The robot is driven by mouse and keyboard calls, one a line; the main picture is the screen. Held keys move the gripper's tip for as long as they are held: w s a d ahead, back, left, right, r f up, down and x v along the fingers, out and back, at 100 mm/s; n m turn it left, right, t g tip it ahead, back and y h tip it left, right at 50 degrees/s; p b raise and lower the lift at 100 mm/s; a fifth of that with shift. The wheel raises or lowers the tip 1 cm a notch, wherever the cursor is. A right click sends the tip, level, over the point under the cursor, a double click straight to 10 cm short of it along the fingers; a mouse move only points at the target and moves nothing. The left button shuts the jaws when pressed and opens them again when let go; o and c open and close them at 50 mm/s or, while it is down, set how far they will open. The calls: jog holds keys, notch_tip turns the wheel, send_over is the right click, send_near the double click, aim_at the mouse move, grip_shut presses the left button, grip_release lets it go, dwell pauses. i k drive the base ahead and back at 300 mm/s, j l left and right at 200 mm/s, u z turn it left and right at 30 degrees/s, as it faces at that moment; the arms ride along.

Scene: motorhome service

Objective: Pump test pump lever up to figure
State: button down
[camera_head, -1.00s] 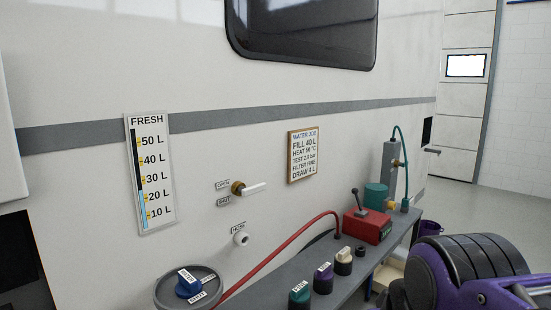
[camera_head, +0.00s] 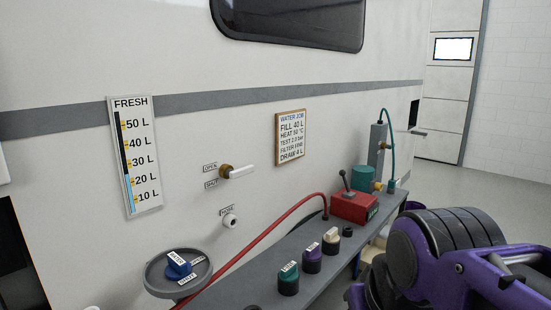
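The red test pump (camera_head: 354,207) stands on the grey bench beside the motorhome wall, right of the middle. Its dark lever (camera_head: 343,180) rises from the top with a round knob, tilted a little to the left. A small green display shows on its right face, too small to read. A red hose (camera_head: 262,250) runs from near the pump down to the lower left. My purple and black arm fills the lower right; my gripper's fingers are not visible.
The bench (camera_head: 262,287) holds green, purple and cream knobs or caps. A grey cylinder (camera_head: 377,150) with a green hose and a teal container (camera_head: 363,178) stand behind the pump. A round dial (camera_head: 179,268), valve handle (camera_head: 237,172) and FRESH gauge (camera_head: 135,155) are left.

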aim_at(342, 173)
jog(key=k+l, duration=0.15)
jog(key=l, duration=0.25)
jog(key=k+l, duration=0.2)
jog(key=l, duration=0.2)
jog(key=k+l, duration=0.15)
jog(key=l, duration=0.2)
jog(key=k+l, duration=0.15)
jog(key=l, duration=0.25)
jog(key=k+l, duration=0.2)
jog(key=l, duration=0.2)
jog(key=i+l, duration=0.2)
jog(key=i, duration=0.25)
jog(key=i+l+u, duration=0.15)
jog(key=i, duration=0.35)
jog(key=i+l, duration=0.35)
jog(key=i+l+u, duration=0.1)
jog(key=i+l, duration=0.2)
jog(key=i, duration=0.25)
